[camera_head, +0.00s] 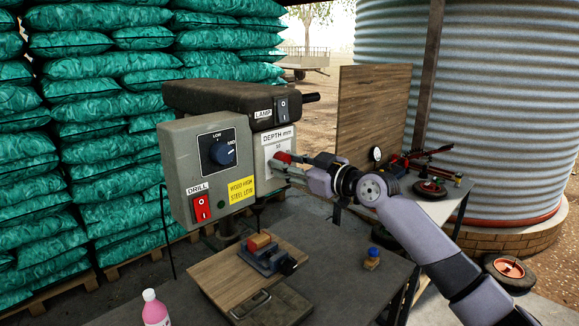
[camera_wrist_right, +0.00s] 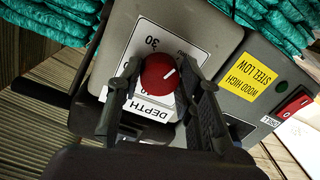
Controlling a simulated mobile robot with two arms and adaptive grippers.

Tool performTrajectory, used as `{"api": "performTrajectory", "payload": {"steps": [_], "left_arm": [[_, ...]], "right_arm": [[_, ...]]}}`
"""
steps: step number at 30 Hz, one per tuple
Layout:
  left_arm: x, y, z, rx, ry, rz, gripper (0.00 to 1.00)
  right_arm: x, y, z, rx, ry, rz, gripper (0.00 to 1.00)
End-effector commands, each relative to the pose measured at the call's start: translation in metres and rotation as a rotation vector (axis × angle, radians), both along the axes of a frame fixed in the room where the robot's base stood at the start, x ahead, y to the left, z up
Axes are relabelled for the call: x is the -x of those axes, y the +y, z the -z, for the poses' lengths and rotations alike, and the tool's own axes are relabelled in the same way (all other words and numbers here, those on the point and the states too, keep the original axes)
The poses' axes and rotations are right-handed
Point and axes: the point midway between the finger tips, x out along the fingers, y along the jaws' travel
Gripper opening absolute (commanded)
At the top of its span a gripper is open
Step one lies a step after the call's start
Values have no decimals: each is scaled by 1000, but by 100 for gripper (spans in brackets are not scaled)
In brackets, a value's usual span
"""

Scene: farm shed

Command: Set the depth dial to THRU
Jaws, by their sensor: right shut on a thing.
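The red depth dial (camera_head: 283,157) sits on the white DEPTH mm plate (camera_head: 276,141) on the front of the grey drill press head. My right gripper (camera_head: 285,164) reaches it from the right and is shut on it. In the right wrist view the dial (camera_wrist_right: 157,76) lies between the two fingers of my right gripper (camera_wrist_right: 160,80). Its white pointer line points to the upper right of that picture. A 30 shows at the upper left of the scale; the other marks are partly hidden or too small to read, and I cannot make out THRU. My left gripper is out of view.
The drill head also carries a LAMP switch (camera_head: 283,108), a black speed knob (camera_head: 222,152) and a red DRILL switch (camera_head: 201,208). Below are a vise (camera_head: 270,260) on a wooden board, a blue-capped jar (camera_head: 371,259) and a pink bottle (camera_head: 154,308).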

Motion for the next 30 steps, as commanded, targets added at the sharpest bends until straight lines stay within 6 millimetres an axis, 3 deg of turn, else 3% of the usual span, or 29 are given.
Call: {"api": "performTrajectory", "payload": {"steps": [11, 28, 29, 30], "left_arm": [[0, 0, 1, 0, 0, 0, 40], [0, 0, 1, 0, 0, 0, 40], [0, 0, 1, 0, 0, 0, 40], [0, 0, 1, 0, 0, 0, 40]], "right_arm": [[0, 1, 3, -121, 128, 1, 6], [0, 1, 3, -146, 152, 1, 6], [0, 1, 3, -146, 152, 1, 34], [0, 1, 2, -146, 152, 1, 37]]}}
